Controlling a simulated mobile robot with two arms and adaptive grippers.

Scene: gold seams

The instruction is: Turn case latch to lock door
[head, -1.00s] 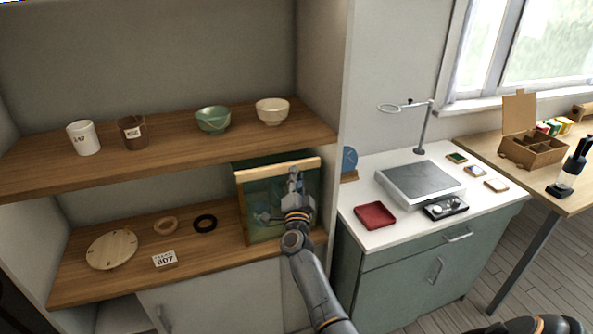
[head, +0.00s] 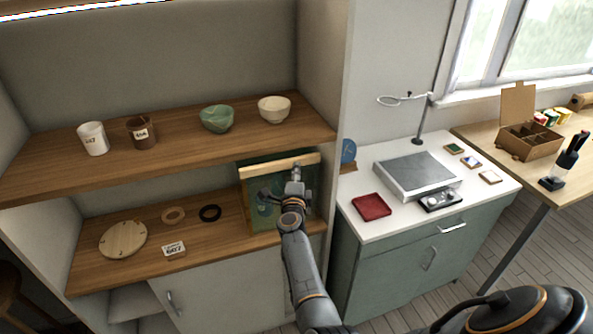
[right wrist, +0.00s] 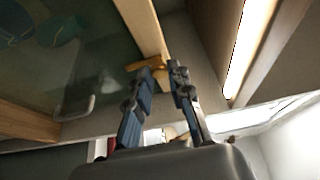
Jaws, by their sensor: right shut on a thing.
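The display case (head: 280,166), with a pale wooden top rail and a dark greenish door pane (head: 262,212), stands on the lower shelf. My right gripper (head: 297,172) is at its upper right front, hiding part of it. In the right wrist view, the brass-coloured case latch (right wrist: 146,63) sits by the wooden frame at the tips of my right gripper (right wrist: 163,73). The fingers are shut on the latch, with their blue-grey pads either side. A metal handle (right wrist: 76,110) shows on the pane. The latch is not clear in the head view. My left gripper is out of view.
The upper shelf (head: 180,155) is close above the case and holds cups and bowls. A round wooden disc (head: 123,239), two rings and a number tag (head: 174,249) lie left of the case. A white counter (head: 350,225) with a scale stands right of the cabinet.

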